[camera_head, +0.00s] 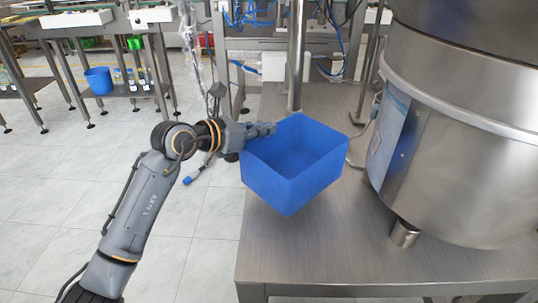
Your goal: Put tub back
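The blue tub (290,185) is open at the top and looks empty. It is over the left part of the steel table (340,240), turned with one corner towards me. It seems to be a little above the tabletop, though contact is hard to judge. My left gripper (264,130) is at the tub's far-left rim, and its fingers appear closed on that wall. Part of the fingers is hidden by the tub. My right gripper is not in view.
A large steel drum machine (470,130) stands on the right of the table. A steel post (296,55) rises behind the tub. The table's front middle is clear. Another blue bin (99,81) is on a shelf far left.

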